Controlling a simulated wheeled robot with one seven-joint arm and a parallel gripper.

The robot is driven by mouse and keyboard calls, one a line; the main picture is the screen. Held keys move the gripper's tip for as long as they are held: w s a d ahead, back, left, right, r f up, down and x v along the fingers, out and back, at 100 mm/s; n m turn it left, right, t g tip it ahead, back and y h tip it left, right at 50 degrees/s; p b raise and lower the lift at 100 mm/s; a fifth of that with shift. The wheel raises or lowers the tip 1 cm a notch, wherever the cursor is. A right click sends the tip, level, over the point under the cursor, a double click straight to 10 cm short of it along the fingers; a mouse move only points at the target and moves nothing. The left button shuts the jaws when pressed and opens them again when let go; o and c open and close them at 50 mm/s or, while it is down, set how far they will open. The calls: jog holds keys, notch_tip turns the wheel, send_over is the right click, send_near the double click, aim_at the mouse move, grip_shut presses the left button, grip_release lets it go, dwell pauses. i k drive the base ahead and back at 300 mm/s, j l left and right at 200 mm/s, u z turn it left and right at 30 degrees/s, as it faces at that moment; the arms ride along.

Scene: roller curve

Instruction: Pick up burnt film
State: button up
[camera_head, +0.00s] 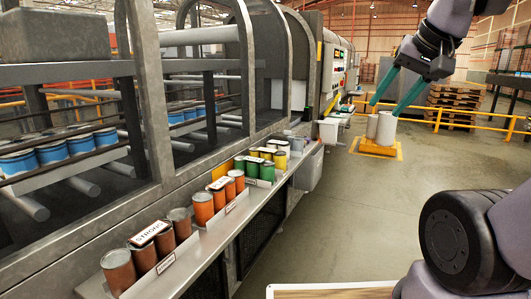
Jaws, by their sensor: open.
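My gripper (383,109) is at the upper right, with its two teal fingers pointing down and spread wide apart. It is open, with nothing between the fingers that I can see. I cannot make out a burnt film anywhere in this view.
A long machine with a metal frame (152,110) fills the left. Its ledge (203,246) carries brown cans (118,271), orange cans (203,208) and green cans (267,171). A yellow rail (470,126) and pallets (452,105) stand behind. The middle floor (345,215) is clear.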

aim_at(298, 144)
jog(key=i+u, duration=0.15)
jog(key=i+l+u, duration=0.2)
jog(key=u, duration=0.45)
jog(key=i+l+u, duration=0.15)
jog(key=l, duration=0.15)
jog(key=i+l+u, duration=0.15)
jog(key=l, duration=0.2)
jog(key=i+l+u, duration=0.15)
jog(key=l, duration=0.2)
jog(key=i+l+u, duration=0.15)
jog(key=l, duration=0.2)
jog(key=i+l, duration=0.1)
jog(key=l, duration=0.35)
jog(key=i+l, duration=0.1)
jog(key=l, duration=0.4)
jog(key=i+l, duration=0.1)
jog(key=l, duration=0.35)
jog(key=i+u, duration=0.05)
